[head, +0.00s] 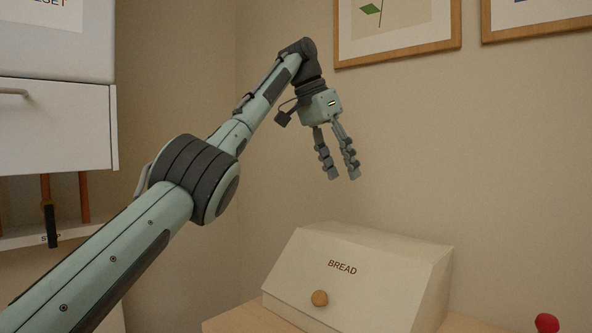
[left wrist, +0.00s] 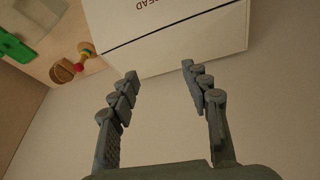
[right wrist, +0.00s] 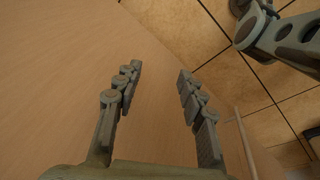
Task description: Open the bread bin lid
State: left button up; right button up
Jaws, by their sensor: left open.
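The white bread bin (head: 385,280) stands on a wooden surface at the lower right of the head view. Its sloped front lid (head: 370,270) carries the word BREAD and appears shut. A round wooden knob (head: 320,298) sits low on the lid. My left gripper (head: 345,178) is open and empty, above the bin with its fingers pointing down. In the left wrist view the bin (left wrist: 200,50) lies beyond the fingertips (left wrist: 160,70), with its lettering upside down; the knob is not visible there. My right gripper (right wrist: 160,70) is open and empty, near a wooden surface.
The wooden top (head: 240,318) holds the bin; a red object (head: 546,323) is to its right. The left wrist view shows a green object (left wrist: 15,46) and a wooden item (left wrist: 66,70). A white cabinet (head: 60,130) stands left. Tiled floor (right wrist: 190,35) shows in the right wrist view.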

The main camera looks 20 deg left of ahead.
pick_arm(q)
jog(key=s+a, duration=0.6)
jog(key=a, duration=0.1)
jog(key=shift+s+f, duration=0.2)
jog(key=shift+s, duration=0.1)
